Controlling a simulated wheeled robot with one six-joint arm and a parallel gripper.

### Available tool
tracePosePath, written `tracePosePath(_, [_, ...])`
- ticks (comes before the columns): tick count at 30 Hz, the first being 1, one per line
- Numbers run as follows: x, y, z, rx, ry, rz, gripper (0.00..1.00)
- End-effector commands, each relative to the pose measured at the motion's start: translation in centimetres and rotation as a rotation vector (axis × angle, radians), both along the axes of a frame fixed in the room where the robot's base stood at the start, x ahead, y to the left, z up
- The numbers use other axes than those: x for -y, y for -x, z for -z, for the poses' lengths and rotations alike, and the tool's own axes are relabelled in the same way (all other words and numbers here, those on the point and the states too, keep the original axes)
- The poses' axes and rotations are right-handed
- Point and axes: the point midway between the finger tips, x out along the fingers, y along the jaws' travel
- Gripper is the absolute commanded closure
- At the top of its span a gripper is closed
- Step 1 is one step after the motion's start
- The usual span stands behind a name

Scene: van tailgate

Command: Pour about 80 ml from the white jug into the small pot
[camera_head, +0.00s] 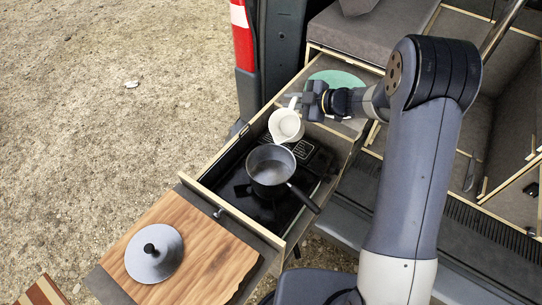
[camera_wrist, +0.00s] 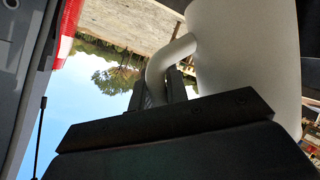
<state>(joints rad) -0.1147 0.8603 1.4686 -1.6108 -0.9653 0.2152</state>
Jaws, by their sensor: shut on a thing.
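The white jug (camera_head: 286,125) is in my gripper (camera_head: 301,104), above the far end of the stove in the pull-out drawer. My gripper is shut on the jug's handle, which also shows between the fingers in the wrist view (camera_wrist: 168,62). The jug's white body (camera_wrist: 245,60) fills the right of that view. The jug looks tilted in the head view. The small pot (camera_head: 270,168) is grey, without a lid, and sits on the stove just nearer than the jug. Its dark handle points to the lower right. I cannot tell the liquid level in either.
A wooden board (camera_head: 205,262) with a grey lid (camera_head: 154,252) on it lies at the drawer's near end. The black stove (camera_head: 262,207) is under the pot. A green round mat (camera_head: 337,80) lies behind my gripper. The van's rear post (camera_head: 283,50) stands at the back.

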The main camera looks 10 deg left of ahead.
Motion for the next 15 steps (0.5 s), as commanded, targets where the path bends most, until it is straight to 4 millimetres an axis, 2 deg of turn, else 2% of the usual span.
tracePosePath(15, [-0.2,0.8,-1.5,0.105,0.023,-0.001,1.00])
